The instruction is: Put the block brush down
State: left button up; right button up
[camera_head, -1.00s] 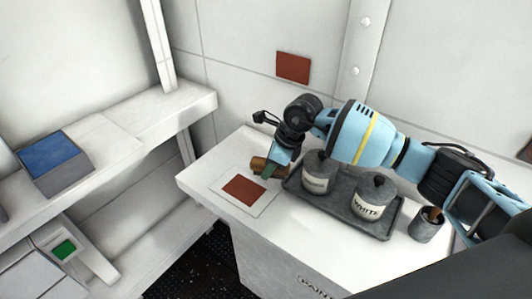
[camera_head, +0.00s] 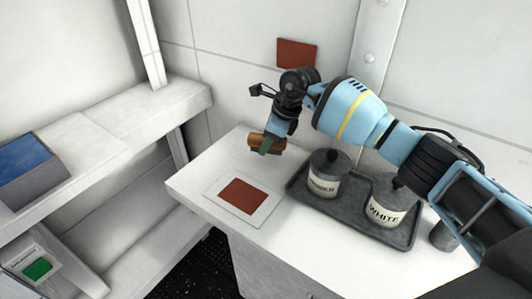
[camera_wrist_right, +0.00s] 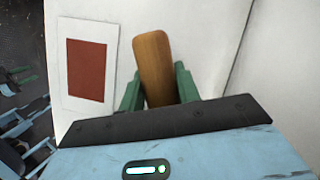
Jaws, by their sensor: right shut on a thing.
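The block brush (camera_head: 268,143) shows as a brown wooden block above the white cabinet top, near its back left part. My right gripper (camera_head: 264,149) has green fingers and is shut on it. In the right wrist view the wooden block (camera_wrist_right: 153,66) stands between the two green fingers of the gripper (camera_wrist_right: 159,90); its bristles are not visible. I cannot tell for sure whether the brush touches the cabinet top.
A white card with a red-brown patch (camera_head: 243,196) lies in front of the brush; it also shows in the wrist view (camera_wrist_right: 86,70). A grey tray (camera_head: 348,226) with two labelled pots, one marked WHITE (camera_head: 388,205), stands to the right. A shelf (camera_head: 105,135) is at left. Bare top surrounds the brush.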

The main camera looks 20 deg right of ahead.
aim_at(267, 153)
jog(key=shift+s+f+b, duration=0.1)
jog(key=shift+f+b, duration=0.4)
jog(key=shift+f, duration=1.7)
jog(key=o, duration=0.9)
jog(key=shift+o, duration=0.2)
jog(key=shift+f, duration=0.1)
jog(key=shift+s, duration=0.1)
jog(key=shift+a, duration=0.1)
jog(key=shift+r, duration=0.4)
jog(key=v, duration=1.2)
jog(key=shift+f, duration=0.1)
